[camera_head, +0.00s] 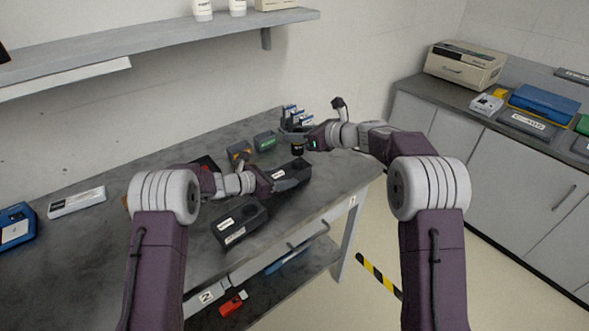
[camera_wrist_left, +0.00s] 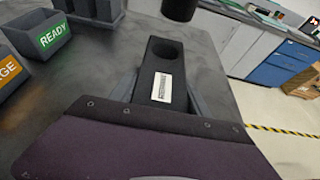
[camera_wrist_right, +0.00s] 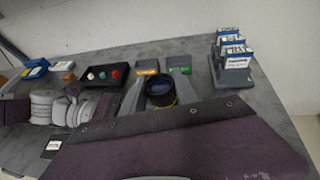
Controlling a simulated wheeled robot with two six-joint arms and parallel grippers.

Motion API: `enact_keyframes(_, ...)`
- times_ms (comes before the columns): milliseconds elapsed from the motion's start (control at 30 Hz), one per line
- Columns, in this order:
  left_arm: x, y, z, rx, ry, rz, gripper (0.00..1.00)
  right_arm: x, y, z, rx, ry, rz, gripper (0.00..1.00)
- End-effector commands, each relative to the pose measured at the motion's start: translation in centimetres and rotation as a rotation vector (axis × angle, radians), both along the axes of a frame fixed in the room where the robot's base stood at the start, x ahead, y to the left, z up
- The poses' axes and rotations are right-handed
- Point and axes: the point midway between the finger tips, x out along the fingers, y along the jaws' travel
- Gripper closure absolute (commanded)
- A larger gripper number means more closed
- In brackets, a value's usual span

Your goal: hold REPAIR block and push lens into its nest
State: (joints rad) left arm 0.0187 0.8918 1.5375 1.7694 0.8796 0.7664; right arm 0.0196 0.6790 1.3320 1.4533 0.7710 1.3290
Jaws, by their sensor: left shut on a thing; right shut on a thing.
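A black block (camera_head: 293,170) with a round nest hole and a white label stands on the grey table. My left gripper (camera_head: 280,182) is shut on its sides; in the left wrist view the block (camera_wrist_left: 164,78) shows between the fingers, its hole (camera_wrist_left: 166,48) empty and its label too small to read. The lens, a short black cylinder (camera_head: 297,149), is in my right gripper (camera_head: 298,138), which is shut on it. It also shows in the right wrist view (camera_wrist_right: 160,88), between the fingers. In the left wrist view the lens (camera_wrist_left: 180,8) is above and beyond the hole, apart from the block.
A second black block (camera_head: 240,223) with labels stands near the table's front edge. A green-labelled READY bin (camera_wrist_left: 47,36), an orange-labelled bin (camera_head: 239,152) and a card rack (camera_wrist_right: 232,65) stand behind. A tray with coloured knobs (camera_wrist_right: 104,75) lies farther left.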

Motion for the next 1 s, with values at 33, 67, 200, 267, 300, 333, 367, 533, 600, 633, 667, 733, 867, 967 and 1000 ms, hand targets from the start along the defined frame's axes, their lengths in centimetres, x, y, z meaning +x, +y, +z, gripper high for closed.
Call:
enact_keyframes(33, 0.0, 0.0, 0.0, 0.0, 0.0, 0.0, 0.87, -0.1, 0.0, -1.5, 0.001, 0.009, -0.001, 1.0)
enact_keyframes(67, 0.0, 0.0, 0.0, 0.0, 0.0, 0.0, 0.87, 0.0, 0.0, -2.1, 0.002, 0.008, -0.001, 1.0)
enact_keyframes(200, 0.0, 0.0, 0.0, 0.0, 0.0, 0.0, 0.87, 0.0, 0.0, -4.2, 0.001, 0.004, 0.0, 1.0)
enact_keyframes(267, 0.0, 0.0, 0.0, 0.0, 0.0, 0.0, 0.87, 0.0, 0.0, -4.4, 0.001, 0.001, -0.001, 1.0)
enact_keyframes(300, 0.0, 0.0, 0.0, 0.0, 0.0, 0.0, 0.87, 0.0, 0.0, -4.5, 0.001, 0.001, -0.001, 1.0)
enact_keyframes(333, 0.0, 0.0, 0.0, 0.0, 0.0, 0.0, 0.87, 0.0, 0.0, -4.6, 0.001, 0.001, -0.001, 1.0)
enact_keyframes(367, 0.0, 0.0, 0.0, 0.0, 0.0, 0.0, 0.87, 0.0, 0.0, -4.9, 0.001, 0.002, -0.001, 1.0)
enact_keyframes(533, 0.0, 0.0, 0.0, 0.0, 0.0, 0.0, 0.87, 0.0, 0.0, -7.8, 0.0, 0.005, -0.002, 1.0)
enact_keyframes(600, 0.0, 0.0, 0.0, -0.001, -0.001, 0.0, 0.87, 0.0, 0.0, -8.2, -0.001, 0.002, -0.001, 1.0)
enact_keyframes(633, 0.0, 0.0, 0.0, -0.001, -0.001, 0.0, 0.87, 0.0, 0.0, -8.3, 0.0, 0.001, -0.001, 1.0)
enact_keyframes(667, 0.0, 0.0, 0.0, -0.001, -0.001, 0.0, 0.87, 0.0, 0.0, -8.3, 0.0, 0.001, -0.001, 1.0)
enact_keyframes(733, 0.0, 0.0, 0.0, -0.001, -0.001, 0.0, 0.87, 0.0, 0.0, -8.2, -0.001, 0.0, -0.001, 1.0)
enact_keyframes(867, 0.0, 0.0, 0.0, 0.0, 0.0, 0.0, 0.87, 0.0, 0.0, -8.3, 0.0, 0.001, -0.001, 1.0)
enact_keyframes(967, 0.0, 0.0, 0.0, -0.001, -0.001, 0.0, 0.87, 0.0, 0.0, -8.5, 0.0, 0.002, -0.002, 0.54)
enact_keyframes(1000, 0.0, 0.0, 0.0, -0.001, -0.001, 0.0, 0.87, 0.0, 0.0, -8.5, 0.0, 0.001, -0.001, 0.43)
